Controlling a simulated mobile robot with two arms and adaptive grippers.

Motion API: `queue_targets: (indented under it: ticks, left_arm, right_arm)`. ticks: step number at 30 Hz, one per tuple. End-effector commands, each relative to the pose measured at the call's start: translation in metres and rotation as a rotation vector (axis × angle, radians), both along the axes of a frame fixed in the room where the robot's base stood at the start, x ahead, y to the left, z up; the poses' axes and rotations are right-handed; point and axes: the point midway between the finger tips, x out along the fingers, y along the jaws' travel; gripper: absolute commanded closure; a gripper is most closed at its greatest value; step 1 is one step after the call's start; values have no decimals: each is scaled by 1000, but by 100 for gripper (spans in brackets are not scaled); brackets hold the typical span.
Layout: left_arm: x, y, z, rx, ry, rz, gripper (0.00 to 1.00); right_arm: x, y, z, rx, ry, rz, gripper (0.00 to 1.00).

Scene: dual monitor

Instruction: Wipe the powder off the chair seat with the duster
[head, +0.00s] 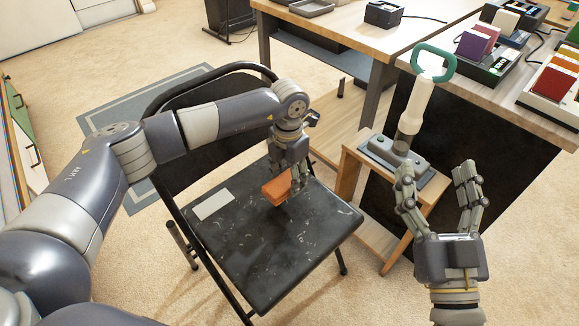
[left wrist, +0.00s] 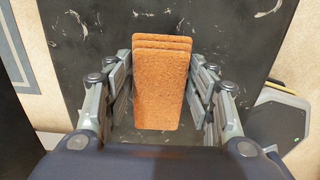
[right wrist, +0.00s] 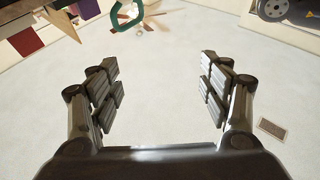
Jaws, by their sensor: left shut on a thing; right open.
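The black folding chair seat (head: 265,262) carries scattered white powder marks and streaks, seen also in the left wrist view (left wrist: 262,65). A white rectangular patch (head: 213,204) lies at its left. The duster, an orange-brown block (head: 277,190), is between the fingers of my left gripper (head: 290,178), over the middle of the seat. It also shows in the left wrist view (left wrist: 160,90) as layered and upright between the fingers. I cannot tell whether its underside touches the seat. My right gripper (head: 440,190) is open and empty, right of the chair.
A small wooden stool (head: 348,175) stands right of the chair, with a grey device and a white cylinder with a green ring handle (head: 418,100) on it. Wooden desks (head: 350,45) with electronics stand behind. Carpet is clear at the front.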

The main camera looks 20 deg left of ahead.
Motion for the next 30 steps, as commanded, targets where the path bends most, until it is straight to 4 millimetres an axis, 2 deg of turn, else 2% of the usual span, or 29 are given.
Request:
queue_targets:
  ticks: [15,30]
  left_arm:
    - [3,5,17,-1,-1,2,68]
    - [5,8,30,-1,-1,2,68]
  right_arm:
    - [9,-4,-44,-62,231,-13,29]
    - [7,-10,-86,-115,438,-26,29]
